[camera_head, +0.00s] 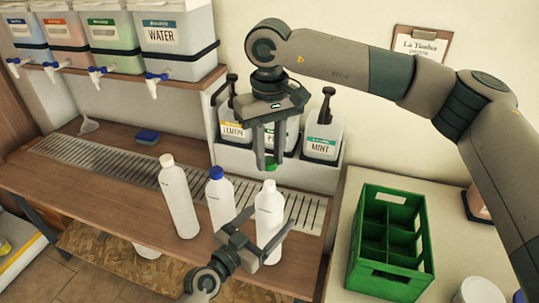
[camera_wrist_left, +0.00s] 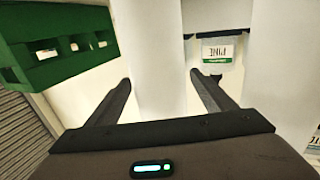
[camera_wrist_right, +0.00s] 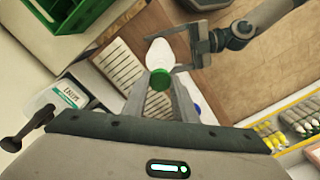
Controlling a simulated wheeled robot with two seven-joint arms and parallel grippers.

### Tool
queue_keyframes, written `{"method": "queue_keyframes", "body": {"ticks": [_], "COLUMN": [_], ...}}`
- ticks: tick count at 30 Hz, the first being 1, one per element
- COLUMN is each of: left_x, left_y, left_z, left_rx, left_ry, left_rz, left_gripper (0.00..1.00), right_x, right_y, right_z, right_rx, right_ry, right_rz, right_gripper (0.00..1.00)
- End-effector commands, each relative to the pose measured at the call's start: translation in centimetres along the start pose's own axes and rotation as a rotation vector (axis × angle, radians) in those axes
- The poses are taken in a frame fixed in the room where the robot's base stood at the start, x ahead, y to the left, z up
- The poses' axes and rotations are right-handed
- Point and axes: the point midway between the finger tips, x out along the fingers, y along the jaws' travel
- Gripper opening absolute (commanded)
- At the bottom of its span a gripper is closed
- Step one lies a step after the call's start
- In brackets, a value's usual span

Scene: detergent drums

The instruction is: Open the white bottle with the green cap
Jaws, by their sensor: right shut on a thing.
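The white bottle (camera_head: 269,207) stands upright at the right end of the counter's bottle row, its white top bare. The green cap (camera_head: 270,163) is just above it, apart from it, between the fingertips of my right gripper (camera_head: 269,160), which is shut on it from above. In the right wrist view the cap (camera_wrist_right: 160,80) lies in line with the bottle (camera_wrist_right: 160,53). My left gripper (camera_head: 262,231) has its fingers on either side of the bottle's body and seems shut on it. The bottle (camera_wrist_left: 158,55) fills the space between the fingertips in the left wrist view.
A blue-capped bottle (camera_head: 219,203) and another white bottle (camera_head: 179,197) stand just left on the counter (camera_head: 100,208). Behind are syrup jugs (camera_head: 322,135) in a white holder. A green crate (camera_head: 391,243) stands on the right surface. Dispensers (camera_head: 172,40) line the shelf at upper left.

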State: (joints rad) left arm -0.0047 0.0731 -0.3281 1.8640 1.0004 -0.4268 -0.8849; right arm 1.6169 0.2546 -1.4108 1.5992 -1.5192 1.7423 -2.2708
Motion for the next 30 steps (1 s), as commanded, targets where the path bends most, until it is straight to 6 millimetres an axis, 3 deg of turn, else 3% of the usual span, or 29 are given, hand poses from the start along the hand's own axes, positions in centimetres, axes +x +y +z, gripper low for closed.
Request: {"method": "queue_keyframes", "body": {"ticks": [14, 20, 30], "left_x": [-0.7, -3.0, -8.9], "left_y": [0.0, 0.0, 0.0], "left_z": [0.1, 0.2, 0.3], "left_rx": [0.0, 0.002, 0.002], "left_ry": [0.0, -0.001, -0.003], "left_rz": [0.0, 0.0, 0.001], "left_gripper": [0.78, 0.78, 0.78], "right_x": [0.2, 0.8, 2.3], "right_y": [0.0, 0.0, 0.0], "right_z": [0.0, 0.0, 0.0], "right_rx": [0.0, 0.0, 0.0], "right_ry": [0.0, 0.0, 0.0], "right_rz": [0.0, 0.0, 0.0], "right_gripper": [0.0, 0.0, 0.0]}}
